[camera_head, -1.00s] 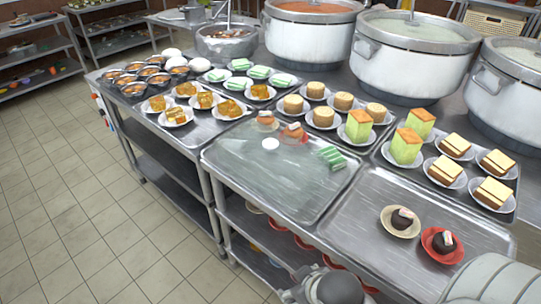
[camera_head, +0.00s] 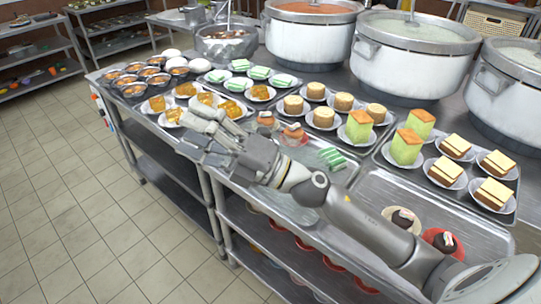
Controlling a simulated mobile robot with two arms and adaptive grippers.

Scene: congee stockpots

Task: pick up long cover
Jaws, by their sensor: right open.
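The long cover (camera_head: 312,150) appears to be a clear, hazy lid over the middle tray, with a few pastries showing through it. My arm crosses its front and left part, and its white knob is hidden. My right gripper (camera_head: 197,131) is open and empty, with its fingers pointing left above the tray's left end. I cannot tell whether it touches the cover. My left gripper is not in view.
Plates of yellow pastries (camera_head: 157,104) and a tray of dark bowls (camera_head: 133,90) lie just beyond my fingers. Large white stockpots (camera_head: 311,38) line the back. Green-sided cakes (camera_head: 359,127) stand to the right. Floor (camera_head: 70,200) is clear on the left.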

